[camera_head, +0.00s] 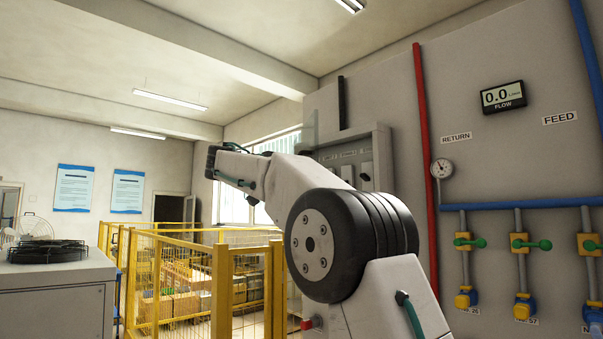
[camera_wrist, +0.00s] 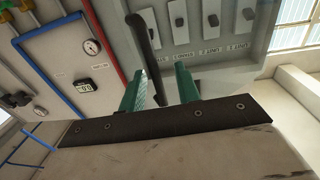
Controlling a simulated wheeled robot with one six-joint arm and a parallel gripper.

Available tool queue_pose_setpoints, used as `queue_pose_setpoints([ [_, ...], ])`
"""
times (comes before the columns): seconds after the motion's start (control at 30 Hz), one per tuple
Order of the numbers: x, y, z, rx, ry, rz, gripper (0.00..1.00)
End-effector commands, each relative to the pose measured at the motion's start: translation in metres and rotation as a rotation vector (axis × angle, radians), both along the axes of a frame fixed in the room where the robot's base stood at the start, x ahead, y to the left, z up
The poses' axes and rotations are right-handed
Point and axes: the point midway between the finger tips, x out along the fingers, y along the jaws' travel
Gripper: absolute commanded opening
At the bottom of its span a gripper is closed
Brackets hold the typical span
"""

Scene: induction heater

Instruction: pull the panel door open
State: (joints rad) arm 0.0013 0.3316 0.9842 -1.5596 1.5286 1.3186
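A grey electrical panel (camera_head: 381,143) stands against the wall right of centre in the head view, partly hidden by my arm. A row of switches (camera_head: 366,170) shows on it. In the wrist view the panel (camera_wrist: 235,65) is at the top, and the dark bar (camera_wrist: 146,48) runs down between the two green fingers. My gripper (camera_wrist: 160,68) is open, with the fingers apart. The bar lies nearer the left finger; contact cannot be told. The fingers are not visible in the head view.
A red pipe (camera_head: 424,150) runs beside the panel. A blue pipe (camera_head: 500,205) with several valves is at right. Yellow fencing (camera_head: 222,290) stands at lower left around boxes. A grey cabinet (camera_head: 55,300) is at far left.

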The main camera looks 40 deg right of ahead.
Motion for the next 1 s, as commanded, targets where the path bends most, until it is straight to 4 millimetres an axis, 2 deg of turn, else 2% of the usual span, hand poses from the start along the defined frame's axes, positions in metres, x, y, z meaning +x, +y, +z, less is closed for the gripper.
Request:
queue_pose_setpoints([
  [0.47, 0.0, -0.001, 0.0, 0.0, 0.001, 0.002, 0.33],
  [1.0, 0.007, 0.036, 0.0, 0.0, 0.001, 0.002, 0.33],
])
